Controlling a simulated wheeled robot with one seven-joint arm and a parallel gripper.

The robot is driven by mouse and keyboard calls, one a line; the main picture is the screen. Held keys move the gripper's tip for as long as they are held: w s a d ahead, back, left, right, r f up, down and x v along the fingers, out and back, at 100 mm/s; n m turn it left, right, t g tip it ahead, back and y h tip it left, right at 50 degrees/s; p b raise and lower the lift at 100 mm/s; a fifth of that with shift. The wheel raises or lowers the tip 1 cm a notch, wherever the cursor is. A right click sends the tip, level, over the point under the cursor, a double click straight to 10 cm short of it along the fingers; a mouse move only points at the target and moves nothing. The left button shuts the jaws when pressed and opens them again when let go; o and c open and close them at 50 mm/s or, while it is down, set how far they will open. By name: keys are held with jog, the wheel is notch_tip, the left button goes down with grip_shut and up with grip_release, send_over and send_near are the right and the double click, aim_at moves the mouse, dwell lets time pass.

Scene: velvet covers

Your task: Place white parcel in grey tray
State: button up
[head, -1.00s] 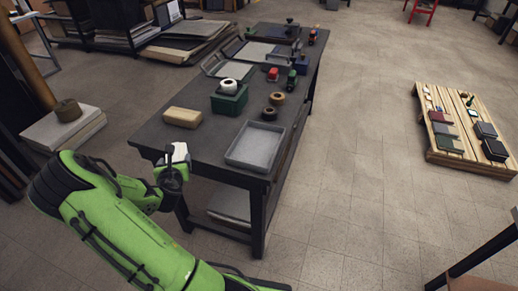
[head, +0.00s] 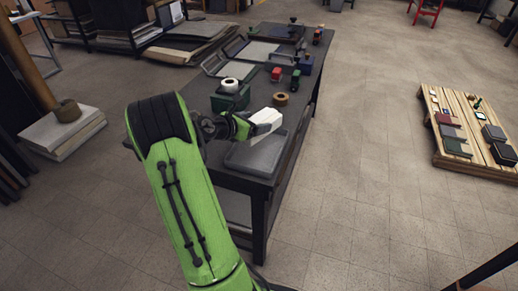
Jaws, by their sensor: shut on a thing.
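The white parcel (head: 267,118) is a pale block at the end of my arm. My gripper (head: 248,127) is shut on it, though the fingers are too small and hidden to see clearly. The grey tray (head: 262,158) is a shallow rectangular tray near the front right edge of the dark table. The parcel is over the tray's far part in the head view and appears raised above it.
On the dark table (head: 228,180), a green box (head: 228,104) with a white roll (head: 230,84) stands behind my gripper. A tan ring (head: 281,99) and a red item (head: 277,73) are close behind the parcel. A pallet (head: 470,135) with goods stands apart on the right.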

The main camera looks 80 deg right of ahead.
notch_tip(320, 180, down, 9)
jog(key=b, duration=0.3)
jog(key=shift+r+b, duration=0.1)
jog(key=shift+b, duration=0.2)
jog(key=shift+r, duration=0.1)
jog(key=o, duration=1.3)
jog(key=shift+o, duration=0.2)
jog(key=p+v, duration=0.3)
jog(key=v, duration=0.9)
jog(key=shift+a+r, duration=0.1)
